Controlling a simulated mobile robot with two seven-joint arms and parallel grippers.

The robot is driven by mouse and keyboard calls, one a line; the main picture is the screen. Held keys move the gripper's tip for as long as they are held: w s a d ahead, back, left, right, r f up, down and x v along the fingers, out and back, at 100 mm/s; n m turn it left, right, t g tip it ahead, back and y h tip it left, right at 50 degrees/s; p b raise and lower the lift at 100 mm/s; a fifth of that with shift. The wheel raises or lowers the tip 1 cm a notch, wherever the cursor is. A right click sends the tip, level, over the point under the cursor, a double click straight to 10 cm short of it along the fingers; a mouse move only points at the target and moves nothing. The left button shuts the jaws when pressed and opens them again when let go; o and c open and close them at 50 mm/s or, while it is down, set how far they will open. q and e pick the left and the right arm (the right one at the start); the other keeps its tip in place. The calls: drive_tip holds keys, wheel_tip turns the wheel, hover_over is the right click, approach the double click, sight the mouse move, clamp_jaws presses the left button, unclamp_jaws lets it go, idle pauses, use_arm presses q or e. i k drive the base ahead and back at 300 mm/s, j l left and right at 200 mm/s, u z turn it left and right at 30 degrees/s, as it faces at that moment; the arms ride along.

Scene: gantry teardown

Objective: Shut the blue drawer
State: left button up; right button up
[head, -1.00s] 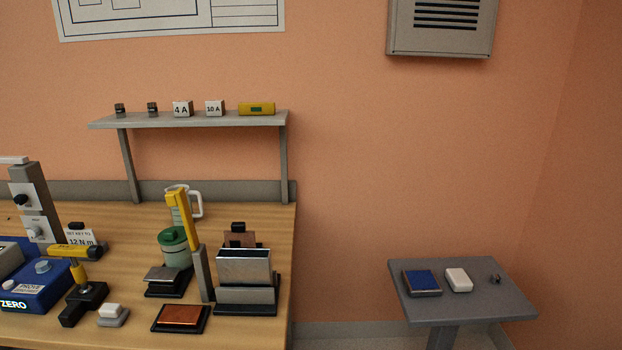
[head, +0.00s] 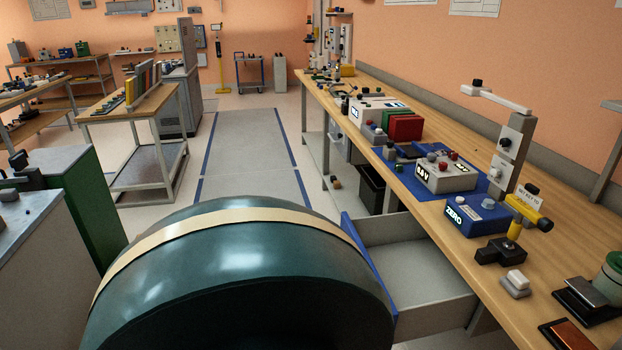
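The blue drawer (head: 369,262) stands open, pulled out from under the right-hand wooden workbench in the head view. Its blue front panel is seen nearly edge-on, and its lower part is partly hidden. The grey tray inside (head: 415,265) looks empty. Neither of my grippers is in view, so I cannot see where they are relative to the drawer.
The wooden workbench (head: 440,205) carries a blue ZERO box (head: 477,216), a grey-white box (head: 446,176) and other devices. A black bin (head: 376,188) stands below it. A blue-lined floor lane (head: 245,150) is clear. A green-sided cabinet (head: 92,212) stands left.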

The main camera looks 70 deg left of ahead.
sight(428, 297)
drive_tip(key=u, duration=1.75)
drive_tip(key=i, duration=0.15)
drive_tip(key=i+j+z, duration=0.1)
drive_tip(key=i+z, duration=0.2)
drive_tip(key=i+j+z, duration=0.15)
drive_tip(key=i+z, duration=0.15)
drive_tip(key=i, duration=0.1)
